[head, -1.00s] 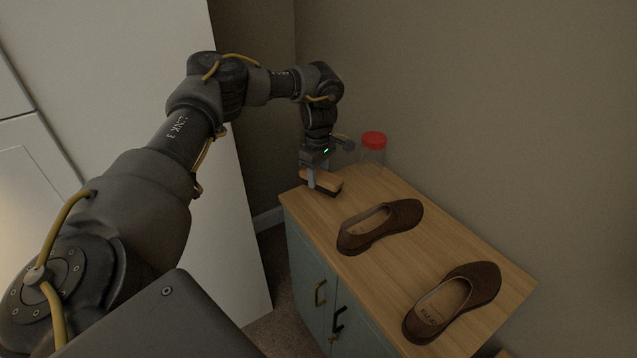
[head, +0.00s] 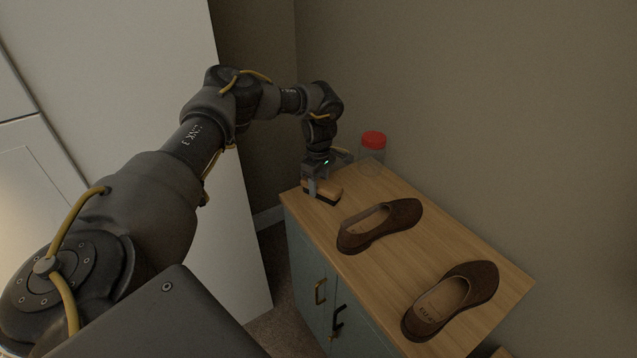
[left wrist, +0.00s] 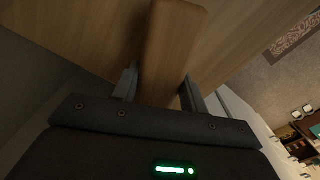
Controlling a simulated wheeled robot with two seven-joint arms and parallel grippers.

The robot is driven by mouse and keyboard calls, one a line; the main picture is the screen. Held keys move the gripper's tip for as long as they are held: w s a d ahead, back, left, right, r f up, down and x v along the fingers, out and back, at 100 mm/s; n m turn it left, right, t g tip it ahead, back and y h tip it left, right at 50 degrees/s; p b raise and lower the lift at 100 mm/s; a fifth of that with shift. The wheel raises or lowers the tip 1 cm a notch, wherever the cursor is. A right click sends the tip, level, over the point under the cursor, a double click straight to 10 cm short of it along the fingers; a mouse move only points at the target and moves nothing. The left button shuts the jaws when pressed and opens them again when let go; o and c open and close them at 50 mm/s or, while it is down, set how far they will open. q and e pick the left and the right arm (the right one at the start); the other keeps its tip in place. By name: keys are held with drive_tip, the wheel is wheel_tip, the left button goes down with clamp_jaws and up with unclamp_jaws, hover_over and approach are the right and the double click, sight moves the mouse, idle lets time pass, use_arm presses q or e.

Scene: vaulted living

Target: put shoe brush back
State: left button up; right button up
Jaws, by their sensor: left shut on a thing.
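The shoe brush (head: 327,193) has a light wooden back and dark bristles. It is at the far left corner of the wooden cabinet top, at or very near the surface; I cannot tell whether it touches. My left gripper (head: 312,188) is above it and shut on it. In the left wrist view the brush's wooden back (left wrist: 172,50) runs between the two fingers (left wrist: 160,88). Two brown shoes lie on the cabinet top, one in the middle (head: 380,226) and one nearer the front (head: 452,302). My right gripper is not in view.
A clear jar with a red lid (head: 373,141) stands behind the brush, close to the gripper. The cabinet top (head: 440,235) is bare between and around the shoes. A wall rises behind it. A tall white unit (head: 120,70) stands at the left.

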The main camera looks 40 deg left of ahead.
sight(319, 182)
use_arm(q)
drive_tip(key=o, duration=0.9)
drive_tip(key=shift+o, duration=0.3)
drive_tip(key=shift+r, duration=0.15)
wheel_tip(319, 182, up, 12)
drive_tip(key=b, duration=0.1)
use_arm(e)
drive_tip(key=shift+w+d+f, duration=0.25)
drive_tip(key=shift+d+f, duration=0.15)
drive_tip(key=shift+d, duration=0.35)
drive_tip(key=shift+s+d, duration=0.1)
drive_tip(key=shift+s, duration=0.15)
